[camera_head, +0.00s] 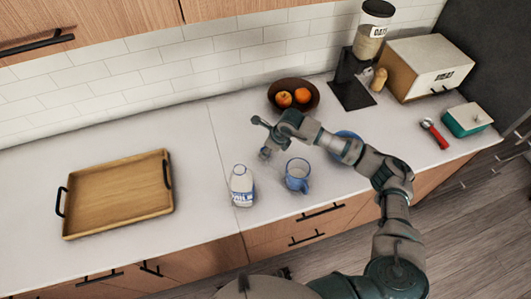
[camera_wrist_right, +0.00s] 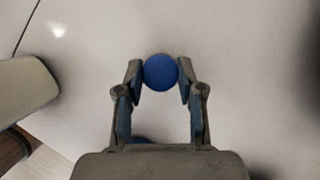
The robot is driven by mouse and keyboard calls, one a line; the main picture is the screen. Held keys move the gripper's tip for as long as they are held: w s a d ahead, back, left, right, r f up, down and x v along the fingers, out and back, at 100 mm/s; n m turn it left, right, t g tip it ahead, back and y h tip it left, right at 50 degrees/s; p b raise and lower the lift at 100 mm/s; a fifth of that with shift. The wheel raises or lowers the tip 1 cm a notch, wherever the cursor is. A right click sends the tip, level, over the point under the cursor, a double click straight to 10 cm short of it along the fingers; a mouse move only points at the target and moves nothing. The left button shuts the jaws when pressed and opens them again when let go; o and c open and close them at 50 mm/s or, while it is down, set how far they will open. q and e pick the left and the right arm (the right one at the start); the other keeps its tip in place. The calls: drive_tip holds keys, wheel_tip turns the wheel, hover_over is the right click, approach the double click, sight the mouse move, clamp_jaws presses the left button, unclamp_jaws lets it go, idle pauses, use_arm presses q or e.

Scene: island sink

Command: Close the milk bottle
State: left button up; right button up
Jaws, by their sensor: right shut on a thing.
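The milk bottle (camera_head: 241,187) stands upright on the white counter, left of the mug. It is white with a blue label, and no blue cap shows on its top. My right gripper (camera_head: 258,138) is above the counter, behind and slightly right of the bottle, apart from it. In the wrist view, my right gripper (camera_wrist_right: 160,76) is shut on a round blue cap (camera_wrist_right: 160,72), held between its fingertips. A pale rounded shape (camera_wrist_right: 22,93) enters at the left there; I cannot tell if it is the bottle. My left gripper is not in view.
A blue-grey mug (camera_head: 297,176) stands right of the bottle, below my right arm. A wooden tray (camera_head: 118,193) lies at left. A fruit bowl (camera_head: 273,97) stands behind. A blue dish (camera_head: 348,134) is partly hidden by my arm. The counter between tray and bottle is clear.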

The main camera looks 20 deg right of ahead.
drive_tip(key=r, duration=0.8)
drive_tip(key=shift+a+b, duration=0.3)
drive_tip(key=shift+a, duration=0.05)
drive_tip(key=shift+d, duration=0.2)
